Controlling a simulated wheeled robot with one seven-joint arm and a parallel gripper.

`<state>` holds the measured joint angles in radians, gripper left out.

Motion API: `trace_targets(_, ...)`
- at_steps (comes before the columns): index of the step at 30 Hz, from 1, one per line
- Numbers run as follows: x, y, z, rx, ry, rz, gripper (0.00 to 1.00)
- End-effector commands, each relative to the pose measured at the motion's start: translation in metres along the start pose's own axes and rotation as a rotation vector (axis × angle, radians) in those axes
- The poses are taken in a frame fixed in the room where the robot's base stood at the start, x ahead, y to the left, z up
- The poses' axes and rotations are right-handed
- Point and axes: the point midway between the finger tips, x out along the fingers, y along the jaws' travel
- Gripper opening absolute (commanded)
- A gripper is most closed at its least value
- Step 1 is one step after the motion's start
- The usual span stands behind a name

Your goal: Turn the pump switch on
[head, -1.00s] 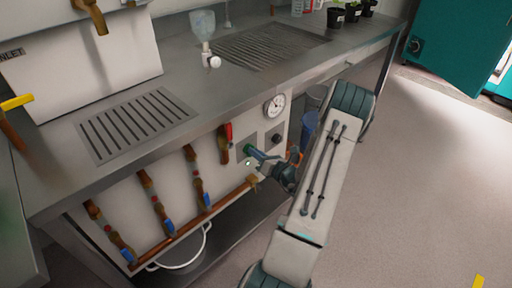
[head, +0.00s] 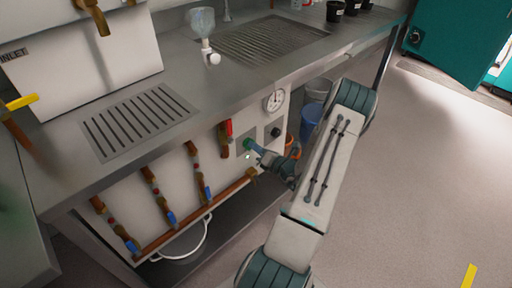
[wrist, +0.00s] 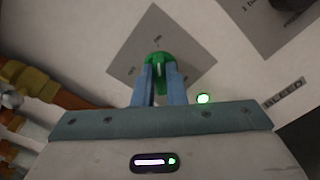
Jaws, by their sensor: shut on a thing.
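The pump switch is a green rotary knob (wrist: 158,62) on a grey square plate (wrist: 190,62) in the wrist view. It also shows in the head view as a small green knob (head: 248,144) on the white panel under the counter. My gripper (wrist: 160,84) has its two blue fingers on either side of the knob, shut on it. In the head view my gripper (head: 255,148) reaches the panel from the right. The fingers hide part of the knob, and the plate's lettering is too small to read.
A dark knob (head: 275,132) and a round gauge (head: 274,100) are right of the switch. A red-handled valve (head: 228,130) and copper pipes with blue-handled valves are left. The counter edge (head: 160,147) overhangs the panel. A blue bin (head: 311,118) stands behind my arm.

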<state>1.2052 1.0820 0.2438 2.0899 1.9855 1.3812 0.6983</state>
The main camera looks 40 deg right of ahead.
Motion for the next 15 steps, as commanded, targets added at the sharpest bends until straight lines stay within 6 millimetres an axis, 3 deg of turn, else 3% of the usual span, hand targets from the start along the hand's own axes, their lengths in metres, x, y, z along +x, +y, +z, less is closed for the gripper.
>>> trace_targets(1, -0.0011, -0.0007, -0.0025, 0.005, 0.004, -0.003, 0.14)
trace_targets(3, -0.0011, -0.0006, -0.0023, 0.004, 0.004, -0.003, 0.33)
trace_targets(15, -0.0081, -0.0005, -0.0002, 0.001, 0.001, -0.003, 0.33)
